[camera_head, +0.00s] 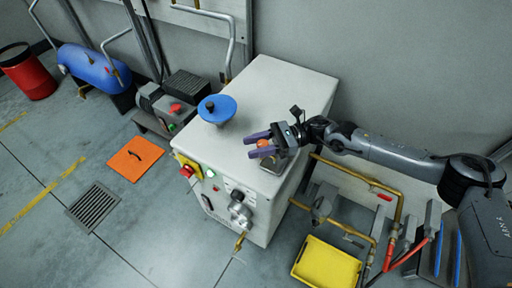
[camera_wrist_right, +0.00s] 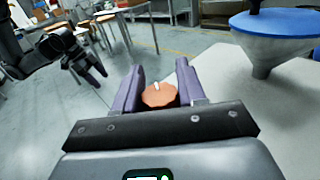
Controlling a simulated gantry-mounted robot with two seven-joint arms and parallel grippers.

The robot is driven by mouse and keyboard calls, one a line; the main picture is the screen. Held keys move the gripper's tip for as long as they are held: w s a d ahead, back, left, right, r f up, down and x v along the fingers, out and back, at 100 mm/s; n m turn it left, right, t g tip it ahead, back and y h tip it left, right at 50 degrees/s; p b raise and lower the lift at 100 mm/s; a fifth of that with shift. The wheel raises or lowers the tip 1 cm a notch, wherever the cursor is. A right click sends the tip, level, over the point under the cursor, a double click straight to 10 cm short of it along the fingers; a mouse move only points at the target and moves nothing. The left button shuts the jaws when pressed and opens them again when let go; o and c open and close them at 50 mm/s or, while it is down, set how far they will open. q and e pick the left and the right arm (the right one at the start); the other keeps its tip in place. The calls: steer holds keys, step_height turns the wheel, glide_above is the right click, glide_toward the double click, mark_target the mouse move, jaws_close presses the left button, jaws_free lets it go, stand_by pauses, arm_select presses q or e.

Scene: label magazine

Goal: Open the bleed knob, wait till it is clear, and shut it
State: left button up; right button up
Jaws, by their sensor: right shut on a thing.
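The orange, notched bleed knob (camera_head: 264,143) sits at the right edge of the white cabinet's top. My right gripper (camera_head: 258,145) has its purple fingers on either side of the knob and is shut on it. In the right wrist view the knob (camera_wrist_right: 159,96) shows between the fingers, with a small white mark near its top. A dark gripper, which looks like my left one (camera_wrist_right: 95,73), hangs at the left of that view, clear of the knob. Its jaws are too small to judge. No clear sign of fluid at the knob can be made out.
The white cabinet (camera_head: 285,88) carries a blue-topped funnel (camera_head: 217,108) left of my right gripper. Its front has a red knob on yellow (camera_head: 187,170) and a metal valve (camera_head: 240,211). Brass pipes (camera_head: 345,182) and a yellow tray (camera_head: 326,264) lie to the right.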

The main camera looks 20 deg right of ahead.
steer(key=shift+f, duration=0.1)
steer(key=o, duration=1)
steer(key=shift+c, duration=0.2)
steer(key=shift+d+p, duration=0.3)
steer(key=shift+d, duration=0.4)
steer(key=d+p, duration=0.1)
steer(key=d, duration=0.8)
steer(key=shift+s+d+p, duration=0.2)
steer(key=shift+p, duration=0.2)
